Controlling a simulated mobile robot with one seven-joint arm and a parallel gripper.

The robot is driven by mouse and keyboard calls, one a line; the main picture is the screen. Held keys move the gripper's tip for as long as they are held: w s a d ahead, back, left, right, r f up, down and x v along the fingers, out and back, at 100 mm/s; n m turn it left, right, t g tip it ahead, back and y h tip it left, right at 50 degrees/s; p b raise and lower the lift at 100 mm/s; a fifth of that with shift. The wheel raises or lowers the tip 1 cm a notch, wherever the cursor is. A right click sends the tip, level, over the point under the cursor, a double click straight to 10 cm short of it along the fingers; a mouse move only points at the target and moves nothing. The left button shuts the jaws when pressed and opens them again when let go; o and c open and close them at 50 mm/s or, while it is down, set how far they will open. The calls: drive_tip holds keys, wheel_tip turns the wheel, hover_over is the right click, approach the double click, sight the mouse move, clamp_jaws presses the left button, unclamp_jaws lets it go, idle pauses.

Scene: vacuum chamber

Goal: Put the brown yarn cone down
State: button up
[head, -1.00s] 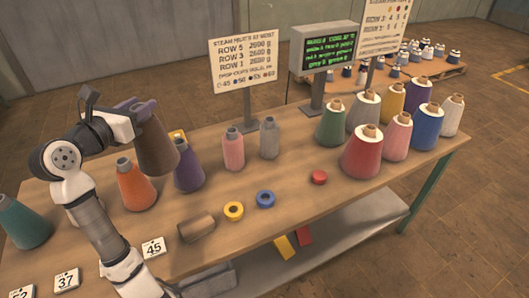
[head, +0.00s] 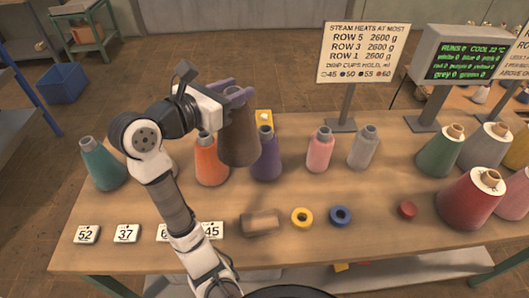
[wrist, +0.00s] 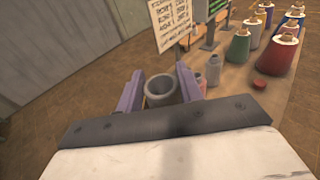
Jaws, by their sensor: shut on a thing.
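The brown yarn cone (head: 239,137) is upright in my gripper (head: 235,88), whose purple fingers are shut around its top. In the wrist view the fingers (wrist: 159,88) flank the cone's grey hollow top (wrist: 161,88).
A teal cone (head: 103,165) stands left, pink (head: 320,152) and grey (head: 363,148) cones right. Bare table lies between the teal and orange cones.

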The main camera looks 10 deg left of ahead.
wheel_tip(320, 180, down, 19)
drive_tip(key=b, duration=0.7)
drive_tip(key=shift+f, duration=0.2)
drive_tip(key=shift+f+b, duration=0.2)
drive_tip(key=shift+b, duration=0.1)
drive_tip(key=o, duration=1.3)
drive_tip(key=shift+c, duration=0.2)
drive_tip(key=shift+r, duration=0.1)
